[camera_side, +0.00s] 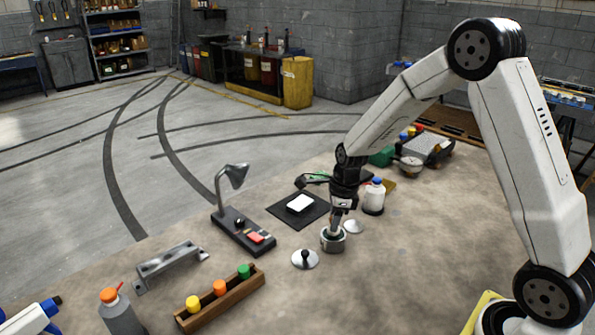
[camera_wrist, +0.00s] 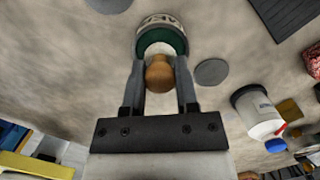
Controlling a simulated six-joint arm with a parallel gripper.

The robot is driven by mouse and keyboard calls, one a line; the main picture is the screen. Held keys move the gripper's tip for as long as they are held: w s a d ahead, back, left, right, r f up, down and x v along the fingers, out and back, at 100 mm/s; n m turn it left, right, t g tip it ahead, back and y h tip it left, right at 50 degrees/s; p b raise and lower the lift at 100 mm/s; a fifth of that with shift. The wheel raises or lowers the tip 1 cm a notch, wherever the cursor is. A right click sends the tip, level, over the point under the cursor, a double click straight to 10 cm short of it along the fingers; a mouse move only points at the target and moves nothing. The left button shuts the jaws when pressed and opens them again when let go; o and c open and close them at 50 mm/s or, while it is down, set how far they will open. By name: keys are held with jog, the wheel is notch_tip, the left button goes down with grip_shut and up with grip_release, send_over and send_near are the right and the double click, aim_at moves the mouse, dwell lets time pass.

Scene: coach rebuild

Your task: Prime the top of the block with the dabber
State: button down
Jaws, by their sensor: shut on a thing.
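My gripper (camera_wrist: 160,82) is shut on the wooden handle of the dabber (camera_wrist: 159,74). The dabber's pale head is at the mouth of a round tin (camera_wrist: 174,37) with a green inside. Whether the head touches the contents I cannot tell. In the side view my gripper (camera_side: 338,218) points down over the tin (camera_side: 333,243), which stands on the bench. A white block (camera_side: 299,203) lies on a dark mat (camera_side: 283,213), behind and left of the tin. The block does not show in the wrist view.
A metal disc with a black knob (camera_side: 305,260) lies left of the tin; a plain grey disc (camera_side: 354,227) lies behind it. A white bottle with a blue cap (camera_side: 374,197), a lamp (camera_side: 232,180) and a wooden rack (camera_side: 220,300) stand around. The bench's front right is clear.

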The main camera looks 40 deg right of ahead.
aim_at(331, 217)
jog(key=shift+f, duration=0.45)
dwell(1.6)
jog(key=shift+r, duration=3.6)
jog(key=shift+a, duration=0.1)
jog(key=s+a+f+n+g, duration=0.1)
jog(key=s+a+f+n, duration=0.1)
jog(key=n, duration=1.1)
jog(key=s+a+f+n+g+h, duration=0.1)
jog(key=a+n, duration=0.3)
jog(key=n, duration=1)
jog(key=shift+s+a+f+g, duration=0.4)
jog(key=shift+f+g, duration=0.2)
jog(key=shift+f, duration=0.25)
